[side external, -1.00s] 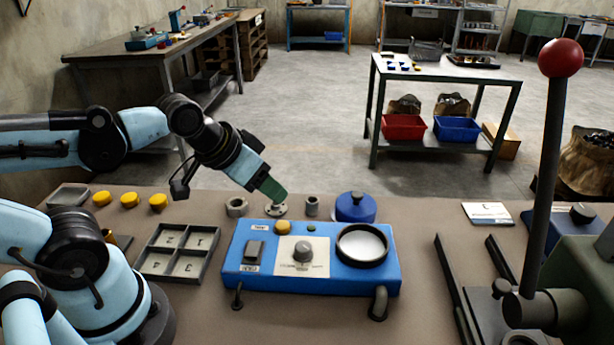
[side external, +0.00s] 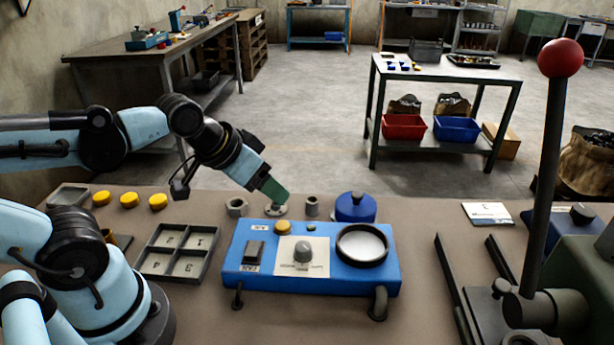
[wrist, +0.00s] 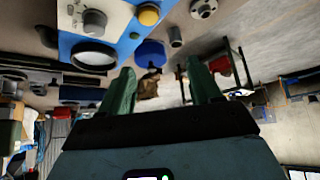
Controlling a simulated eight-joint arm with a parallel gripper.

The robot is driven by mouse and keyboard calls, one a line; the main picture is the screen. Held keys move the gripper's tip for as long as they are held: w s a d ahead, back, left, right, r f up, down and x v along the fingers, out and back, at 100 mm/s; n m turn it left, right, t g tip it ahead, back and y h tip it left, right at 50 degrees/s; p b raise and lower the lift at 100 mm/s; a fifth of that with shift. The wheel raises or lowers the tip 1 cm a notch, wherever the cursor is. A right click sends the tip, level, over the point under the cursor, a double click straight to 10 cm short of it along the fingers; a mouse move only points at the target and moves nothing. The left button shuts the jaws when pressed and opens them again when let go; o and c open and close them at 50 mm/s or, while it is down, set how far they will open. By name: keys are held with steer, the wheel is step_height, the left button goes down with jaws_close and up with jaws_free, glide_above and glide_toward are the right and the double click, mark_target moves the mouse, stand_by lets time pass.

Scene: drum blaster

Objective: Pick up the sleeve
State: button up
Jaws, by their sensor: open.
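The likely sleeve is a small grey hollow cylinder (side external: 312,206) standing upright on the bench behind the blue control box. It also shows as a small grey cylinder in the wrist view (wrist: 175,37). My gripper (side external: 277,201) is to the left of it in the side view, over or behind a round flanged grey part (side external: 276,211). Whether it touches that part is unclear. In the wrist view, my green fingers (wrist: 162,82) are spread apart with nothing held between them. The cylinder lies beyond the fingertips, apart from them.
The blue control box (side external: 235,262) stands in front. A blue knobbed lid (side external: 355,208) is right of the cylinder, and a grey nut-like ring (side external: 236,207) is further left. A compartment tray (side external: 180,252) and yellow caps (side external: 129,200) lie left. A red-knobbed lever (side external: 545,170) rises at right.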

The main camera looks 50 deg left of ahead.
steer(key=w+a+f+n+g+h, duration=0.3)
steer(key=w+a+n+h, duration=0.4)
steer(key=n, duration=0.8)
steer(key=n+t+h, duration=0.2)
steer(key=n+h, duration=0.3)
steer(key=n, duration=0.4)
glide_toward(312, 200)
steer(key=x, duration=0.2)
steer(key=shift+w+d+f, duration=0.1)
steer(key=shift+w+f, duration=0.15)
steer(key=shift+f, duration=0.05)
steer(key=shift+x, duration=2.65)
steer(key=shift+s+d+r, duration=0.1)
steer(key=shift+r, duration=0.05)
steer(key=shift+c, duration=0.3)
